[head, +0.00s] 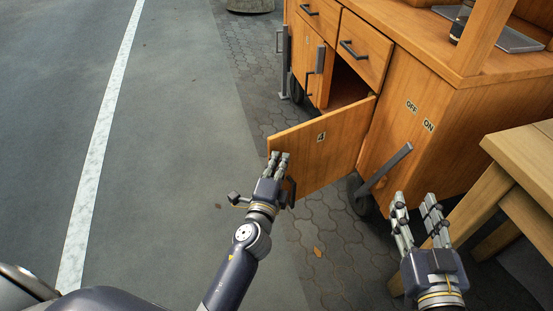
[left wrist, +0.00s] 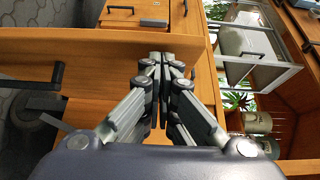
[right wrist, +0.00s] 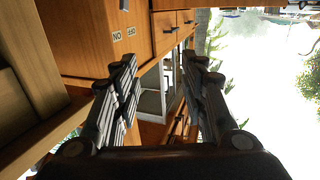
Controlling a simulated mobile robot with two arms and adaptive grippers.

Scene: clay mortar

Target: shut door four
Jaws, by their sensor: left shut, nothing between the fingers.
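Door four (head: 345,145), a wooden panel with a "4" label, stands swung open from the low front of the wooden cabinet. Its labelled face is toward me, and a dark opening shows behind it. Its dark handle (head: 291,192) is near the free left edge, partly behind my left gripper. My left gripper (head: 279,158) is shut and empty, its fingertips at the labelled face near that free edge. I cannot tell if they touch. The door also shows in the left wrist view (left wrist: 70,46). My right gripper (head: 416,203) is open and empty, right of the door.
The cabinet (head: 400,140) has drawers (head: 365,48), a grey lever (head: 385,168) and OFF and ON labels at its side. A wooden table (head: 520,165) stands close at the right. Paved floor (head: 180,150) to the left is clear.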

